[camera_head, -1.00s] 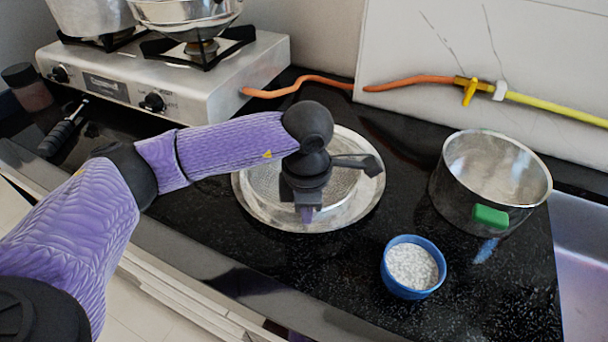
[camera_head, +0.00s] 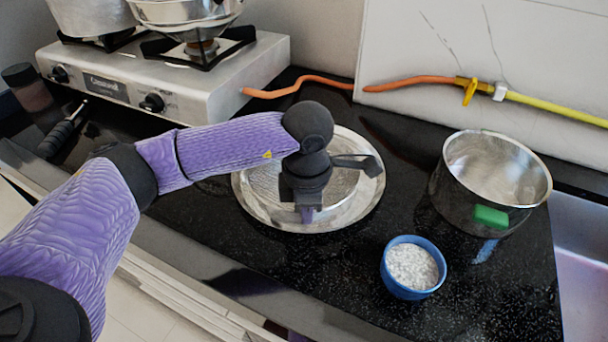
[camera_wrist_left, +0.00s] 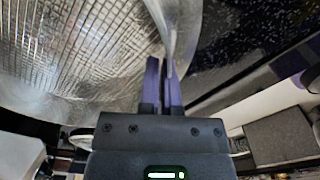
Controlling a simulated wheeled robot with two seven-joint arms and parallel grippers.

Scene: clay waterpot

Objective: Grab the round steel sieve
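The round steel sieve (camera_head: 344,184) sits on a wide steel plate (camera_head: 270,218) on the black counter. My left arm reaches over it and hides much of its middle. My left gripper (camera_head: 307,214) points down at the sieve's near edge. In the left wrist view, the sieve's mesh (camera_wrist_left: 70,45) fills the upper left, and its thin metal wall runs down between the two purple fingers of my left gripper (camera_wrist_left: 162,65). The fingers are close together with the rim between them. My right gripper is in no view.
A blue bowl of white grains (camera_head: 412,267) and a steel pot with a green clip (camera_head: 490,180) stand to the right. A gas stove (camera_head: 170,85) with pots is at the back left. A sink (camera_head: 585,250) lies at the far right.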

